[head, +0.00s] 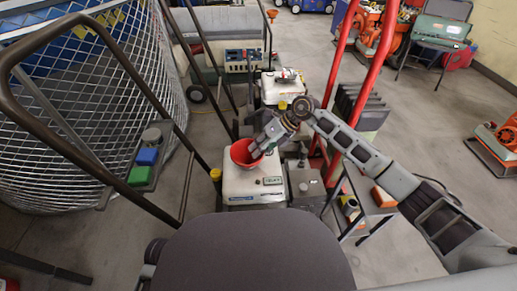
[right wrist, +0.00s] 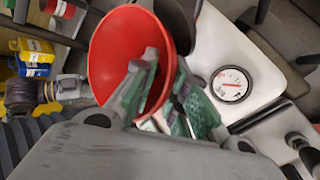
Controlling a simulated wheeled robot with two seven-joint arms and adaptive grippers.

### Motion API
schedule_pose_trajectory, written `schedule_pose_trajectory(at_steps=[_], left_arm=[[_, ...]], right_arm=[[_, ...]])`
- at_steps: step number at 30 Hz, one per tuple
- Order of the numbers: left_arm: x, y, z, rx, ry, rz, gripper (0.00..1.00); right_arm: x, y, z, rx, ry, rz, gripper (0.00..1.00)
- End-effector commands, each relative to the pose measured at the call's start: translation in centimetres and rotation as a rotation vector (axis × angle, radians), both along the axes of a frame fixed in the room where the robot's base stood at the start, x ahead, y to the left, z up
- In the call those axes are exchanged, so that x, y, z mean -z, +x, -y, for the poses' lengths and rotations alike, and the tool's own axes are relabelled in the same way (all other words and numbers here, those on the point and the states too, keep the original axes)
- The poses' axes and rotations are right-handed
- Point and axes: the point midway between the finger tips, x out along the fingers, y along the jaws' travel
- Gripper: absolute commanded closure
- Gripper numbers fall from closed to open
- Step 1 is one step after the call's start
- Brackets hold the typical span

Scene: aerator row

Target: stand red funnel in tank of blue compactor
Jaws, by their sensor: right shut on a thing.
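The red funnel (head: 239,154) is at the upper left of a white tank (head: 243,183) in the head view, its wide mouth facing up. The tank's machine has a blue strip on its front. My right gripper (head: 262,147) is shut on the funnel at its right side. In the right wrist view the fingers (right wrist: 164,68) grip the funnel (right wrist: 115,45) near its wall, and the white tank (right wrist: 222,45) with a round gauge lies to the right. The funnel's spout and the tank opening are hidden, so I cannot tell whether the spout is inside. My left gripper is not in view.
Another white-tanked machine (head: 283,90) stands behind. Red uprights (head: 340,50) rise close to my right arm. A wire cage (head: 85,105) and a dark handle frame (head: 75,150) stand at left. Open floor (head: 420,120) lies at right.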

Motion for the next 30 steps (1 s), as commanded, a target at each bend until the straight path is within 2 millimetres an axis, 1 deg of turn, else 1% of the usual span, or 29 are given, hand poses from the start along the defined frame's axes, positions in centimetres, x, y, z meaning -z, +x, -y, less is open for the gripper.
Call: schedule_pose_trajectory(at_steps=[12,22,23,24,28,30], left_arm=[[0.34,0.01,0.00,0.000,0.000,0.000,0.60],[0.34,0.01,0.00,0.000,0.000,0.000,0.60],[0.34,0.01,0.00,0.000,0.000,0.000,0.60],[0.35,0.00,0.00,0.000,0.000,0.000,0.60],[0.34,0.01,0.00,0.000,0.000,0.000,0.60],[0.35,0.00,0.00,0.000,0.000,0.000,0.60]], right_arm=[[0.75,0.01,0.01,0.001,0.000,0.001,1.00],[0.77,0.02,0.01,0.001,0.000,0.001,1.00],[0.77,0.02,0.01,0.001,0.000,0.001,0.82],[0.77,0.02,0.01,0.001,0.000,0.001,0.77],[0.77,0.02,0.01,0.001,0.000,0.001,0.60],[0.76,0.02,0.01,0.001,0.000,0.001,0.60]])
